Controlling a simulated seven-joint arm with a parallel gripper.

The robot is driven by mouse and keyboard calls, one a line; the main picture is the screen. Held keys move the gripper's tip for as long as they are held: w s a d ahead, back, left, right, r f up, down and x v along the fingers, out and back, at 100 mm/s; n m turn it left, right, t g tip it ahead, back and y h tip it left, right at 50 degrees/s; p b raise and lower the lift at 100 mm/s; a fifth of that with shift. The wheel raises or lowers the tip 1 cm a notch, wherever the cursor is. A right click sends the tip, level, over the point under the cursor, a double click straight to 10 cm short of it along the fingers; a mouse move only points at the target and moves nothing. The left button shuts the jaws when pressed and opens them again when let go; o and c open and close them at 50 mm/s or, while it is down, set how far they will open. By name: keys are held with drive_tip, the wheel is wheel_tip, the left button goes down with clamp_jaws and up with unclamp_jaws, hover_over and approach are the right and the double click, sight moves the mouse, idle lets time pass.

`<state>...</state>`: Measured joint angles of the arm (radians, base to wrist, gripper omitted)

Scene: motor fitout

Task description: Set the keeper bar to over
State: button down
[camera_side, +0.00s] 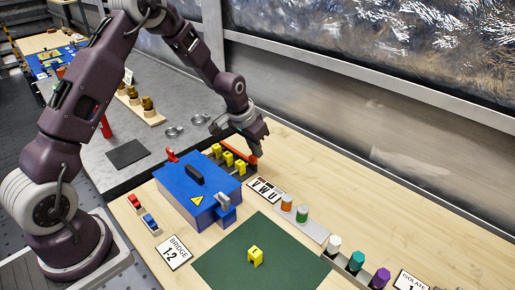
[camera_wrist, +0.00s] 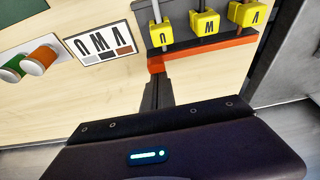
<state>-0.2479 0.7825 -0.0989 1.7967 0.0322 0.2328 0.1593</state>
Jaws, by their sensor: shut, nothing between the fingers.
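The keeper bar, which I take to be the orange-red bar (camera_wrist: 210,48), lies along the edge of the dark terminal strip in the wrist view. In the side view its red end (camera_side: 253,160) shows under my gripper. Yellow lettered pieces (camera_wrist: 204,24) stand in a row on the strip beside the bar; they also show in the side view (camera_side: 228,159). My gripper (camera_wrist: 157,84) is shut and empty. Its fingertips are right at the bar's end; I cannot tell whether they touch it. In the side view my gripper (camera_side: 258,147) partly hides the bar.
A blue box (camera_side: 190,198) with a black handle stands beside the strip. A lettered card (camera_wrist: 97,45) and a plate with orange and green knobs (camera_side: 302,214) lie nearby. A green mat (camera_side: 225,266) holds one yellow piece. Bare bench (camera_side: 350,195) lies to the right.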

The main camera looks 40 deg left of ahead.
drive_tip(key=shift+s+f, duration=0.1)
drive_tip(key=shift+s, duration=1)
drive_tip(key=w, duration=0.3)
drive_tip(key=shift+w, duration=0.4)
drive_tip(key=shift+w+r, duration=0.15)
drive_tip(key=shift+r, duration=0.7)
drive_tip(key=v, duration=0.8)
drive_tip(key=shift+r, duration=0.25)
drive_tip(key=shift+r, duration=0.1)
